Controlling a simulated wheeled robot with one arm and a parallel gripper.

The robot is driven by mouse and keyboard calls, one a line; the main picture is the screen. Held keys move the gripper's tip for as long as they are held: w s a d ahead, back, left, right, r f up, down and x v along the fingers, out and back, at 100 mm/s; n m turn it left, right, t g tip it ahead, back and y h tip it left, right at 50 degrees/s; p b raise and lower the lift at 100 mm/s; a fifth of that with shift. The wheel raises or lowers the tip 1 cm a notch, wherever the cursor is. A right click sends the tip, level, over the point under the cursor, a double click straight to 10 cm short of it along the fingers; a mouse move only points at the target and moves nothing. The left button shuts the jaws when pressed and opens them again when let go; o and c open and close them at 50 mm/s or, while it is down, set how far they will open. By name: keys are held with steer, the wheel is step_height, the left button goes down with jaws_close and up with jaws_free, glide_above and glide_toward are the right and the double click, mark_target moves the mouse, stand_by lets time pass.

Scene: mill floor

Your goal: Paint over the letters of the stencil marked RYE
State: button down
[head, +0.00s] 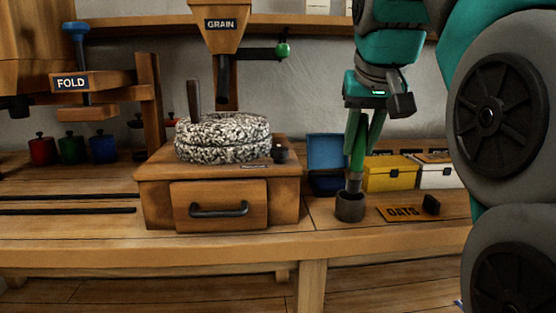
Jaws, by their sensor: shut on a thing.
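My gripper (359,160) points down and is shut on a brush (355,184) with a green handle and a pale metal collar. The brush's lower end is in or just behind the mouth of a dark cup (350,208) on the bench; its bristles are hidden. To the right of the cup, a flat orange stencil (404,214) marked OATS lies on the bench with a dark upright grip at its right end. No stencil marked RYE is legible in this view.
Behind the gripper stand an open blue box (326,160), a yellow box (389,174) and a white box (436,174). Left is a wooden mill (285,195) with speckled stones below a GRAIN hopper (221,40). A FOLD press (88,82) and small coloured pots (72,148) are farther left.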

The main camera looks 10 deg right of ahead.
steer(key=w+d+t, duration=0.2)
steer(key=w, duration=1.6)
step_height(320, 180, down, 6)
steer(key=b, duration=0.2)
steer(key=shift+s+d+f+b, duration=0.1)
steer(key=shift+f+b, duration=0.25)
steer(key=shift+f, duration=0.25)
stand_by(0.4)
steer(key=shift+r, duration=0.1)
stand_by(0.4)
step_height(320, 180, up, 7)
steer(key=p, duration=0.2)
steer(key=shift+p, duration=0.35)
stand_by(0.3)
stand_by(0.8)
